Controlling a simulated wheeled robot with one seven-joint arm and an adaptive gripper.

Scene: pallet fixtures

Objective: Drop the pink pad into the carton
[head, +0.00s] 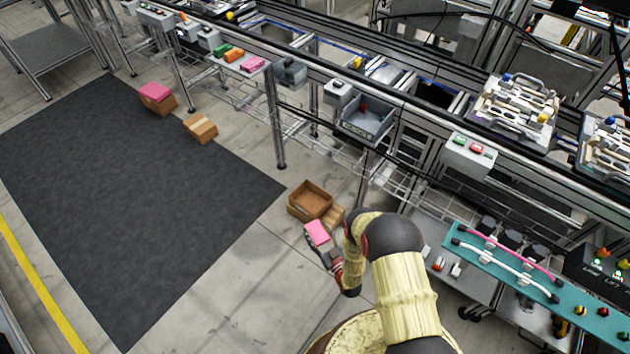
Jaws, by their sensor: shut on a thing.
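A pink pad (317,231) is held at the end of my arm. My gripper (326,252) is shut on it, though the fingertips are small and partly hidden by the pad. An open brown carton (293,209) stands on the floor just beyond the pad. The pad appears just in front of the carton's near side in the picture; its height relative to the rim is hard to tell. The inside of the carton looks empty from here.
A closed carton (200,128) lies at the mat's edge. The conveyor frame (279,130) runs behind. A teal board (505,275) with cables is at right.

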